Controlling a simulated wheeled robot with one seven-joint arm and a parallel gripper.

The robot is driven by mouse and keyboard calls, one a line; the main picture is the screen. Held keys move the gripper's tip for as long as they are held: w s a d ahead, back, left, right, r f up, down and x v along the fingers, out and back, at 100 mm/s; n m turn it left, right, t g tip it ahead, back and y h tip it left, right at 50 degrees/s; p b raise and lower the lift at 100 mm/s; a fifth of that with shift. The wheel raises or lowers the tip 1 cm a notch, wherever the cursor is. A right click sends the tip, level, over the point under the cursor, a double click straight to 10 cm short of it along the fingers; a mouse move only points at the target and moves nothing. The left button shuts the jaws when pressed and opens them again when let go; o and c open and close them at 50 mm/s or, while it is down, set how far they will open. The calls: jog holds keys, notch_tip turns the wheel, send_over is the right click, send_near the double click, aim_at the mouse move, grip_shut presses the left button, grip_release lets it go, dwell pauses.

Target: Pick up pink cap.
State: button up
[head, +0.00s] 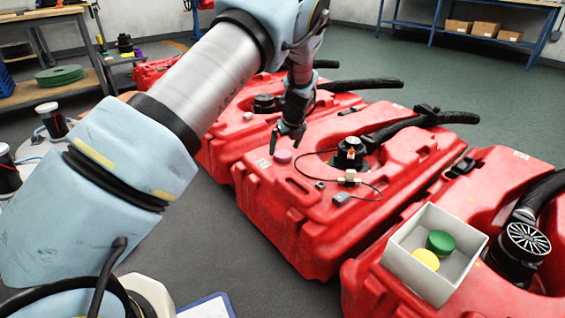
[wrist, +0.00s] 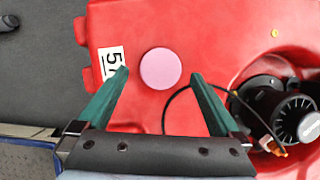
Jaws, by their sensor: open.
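The pink cap (head: 283,156) is a small round disc lying on top of the middle red tank (head: 330,215), near its left end. In the wrist view the pink cap (wrist: 161,68) lies ahead of the fingertips and between their lines. My gripper (head: 288,140) is above the tank, just over and beside the cap. In the wrist view my gripper (wrist: 160,73) shows two green fingers spread wide with nothing between them touching the cap. The fingers are apart from the cap.
A thin black cable and a black motor fitting (wrist: 290,115) lie right of the cap. A grey box (head: 437,285) with a green cap (head: 441,242) and a yellow cap (head: 426,259) sits on the nearest red tank. Shelves stand at the back.

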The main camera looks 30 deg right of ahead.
jog(key=x, duration=0.3)
jog(key=shift+s+d+b, duration=0.1)
jog(key=shift+b, duration=0.25)
jog(key=shift+c, duration=0.4)
jog(key=c, duration=1.5)
